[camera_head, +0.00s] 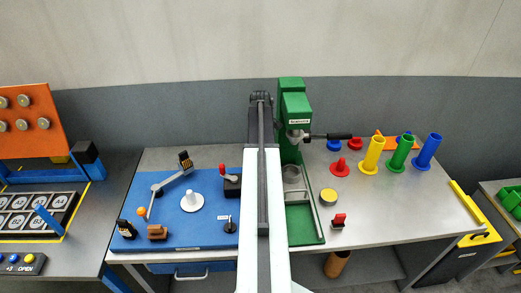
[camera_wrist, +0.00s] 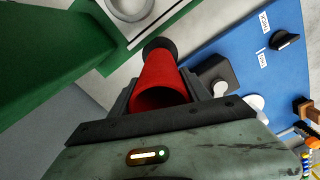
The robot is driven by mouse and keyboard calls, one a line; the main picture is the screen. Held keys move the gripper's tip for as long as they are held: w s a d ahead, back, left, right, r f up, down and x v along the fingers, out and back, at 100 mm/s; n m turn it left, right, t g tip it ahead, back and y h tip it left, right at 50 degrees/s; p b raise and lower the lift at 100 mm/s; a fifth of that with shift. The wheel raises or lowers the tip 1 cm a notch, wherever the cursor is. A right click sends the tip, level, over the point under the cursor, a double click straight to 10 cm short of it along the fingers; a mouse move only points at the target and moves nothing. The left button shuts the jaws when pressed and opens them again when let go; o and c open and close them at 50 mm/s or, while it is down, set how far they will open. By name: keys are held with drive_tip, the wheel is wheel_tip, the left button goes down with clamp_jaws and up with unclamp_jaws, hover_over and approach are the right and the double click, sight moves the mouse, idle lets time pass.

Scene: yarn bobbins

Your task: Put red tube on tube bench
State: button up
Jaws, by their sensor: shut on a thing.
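The red tube (camera_wrist: 160,72) is held in my gripper (camera_wrist: 157,92), with the jaws shut on its sides. In the wrist view I see its open red end nearest the camera, and a dark round shape at its far end. In the head view my arm hides the tube. A yellow tube (camera_head: 373,155), a green tube (camera_head: 401,153) and a blue tube (camera_head: 428,150) stand upright on flanged bases at the right of the grey bench (camera_head: 385,205). A red base with a short peg (camera_head: 340,167) stands left of the yellow tube and has no tube on it.
The green press (camera_head: 296,110), with a lever reaching right, stands beside my arm. A blue mat (camera_head: 180,225) with a small lamp and a white cone lies to the left. A yellow-topped disc (camera_head: 328,196) and a red switch (camera_head: 338,220) sit in front of the red base.

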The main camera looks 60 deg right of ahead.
drive_tip(key=shift+f+b, duration=2.2)
drive_tip(key=shift+f, duration=0.3)
drive_tip(key=shift+f+b, duration=0.3)
drive_tip(key=o, duration=1.6)
drive_tip(key=shift+r, duration=0.15)
wheel_tip(320, 180, up, 8)
drive_tip(key=p, duration=0.8)
drive_tip(key=shift+f, duration=0.2)
wheel_tip(320, 180, up, 6)
drive_tip(key=p, duration=0.6)
